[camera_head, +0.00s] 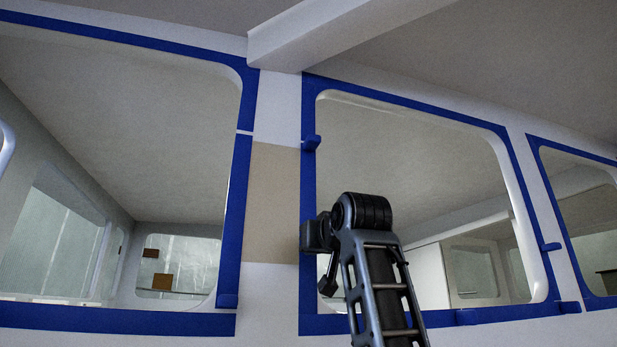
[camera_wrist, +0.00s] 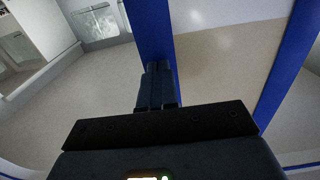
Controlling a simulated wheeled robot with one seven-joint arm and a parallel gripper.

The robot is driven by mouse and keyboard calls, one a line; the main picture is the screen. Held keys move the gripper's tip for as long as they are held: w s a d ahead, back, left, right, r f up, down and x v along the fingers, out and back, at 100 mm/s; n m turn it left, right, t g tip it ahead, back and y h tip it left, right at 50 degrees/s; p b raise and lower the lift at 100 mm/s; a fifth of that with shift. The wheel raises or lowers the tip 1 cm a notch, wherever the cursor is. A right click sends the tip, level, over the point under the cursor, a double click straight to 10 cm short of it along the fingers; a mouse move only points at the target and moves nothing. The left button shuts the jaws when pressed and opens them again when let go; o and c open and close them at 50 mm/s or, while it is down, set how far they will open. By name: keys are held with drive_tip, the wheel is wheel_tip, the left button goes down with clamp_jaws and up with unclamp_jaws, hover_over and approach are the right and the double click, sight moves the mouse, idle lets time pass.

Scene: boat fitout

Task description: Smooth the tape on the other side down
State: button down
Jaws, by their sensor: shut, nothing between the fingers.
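Blue tape frames the middle window. Its left strip (camera_head: 309,190) has a raised tab (camera_head: 311,142) above my gripper (camera_head: 312,235). In the wrist view, my gripper (camera_wrist: 160,68) is shut and empty, its fingertips over a blue strip (camera_wrist: 149,25); I cannot tell whether they touch it. Across a beige panel (camera_head: 272,200) runs the left window's right-hand strip (camera_head: 239,190), with a raised tab (camera_head: 228,300) near its bottom and a thin gap near its top. The middle window's right strip (camera_head: 530,220) has a raised tab (camera_head: 550,246).
More raised tabs show on the bottom tape (camera_head: 468,317) and at the lower right corner (camera_head: 569,307). A third taped window (camera_head: 590,215) is at the right. A pale beam (camera_head: 330,30) crosses overhead. My arm covers part of the middle window.

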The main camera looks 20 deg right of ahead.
sight(308, 275)
drive_tip(key=shift+f, duration=1)
drive_tip(key=shift+f+b, duration=0.15)
drive_tip(key=shift+b, duration=0.15)
drive_tip(key=shift+w+f, duration=0.1)
drive_tip(key=shift+f, duration=0.5)
drive_tip(key=shift+s+f, duration=0.1)
drive_tip(key=shift+s, duration=0.1)
drive_tip(key=shift+w+f+b, duration=0.15)
drive_tip(key=shift+f+b, duration=0.2)
drive_tip(key=shift+f, duration=0.45)
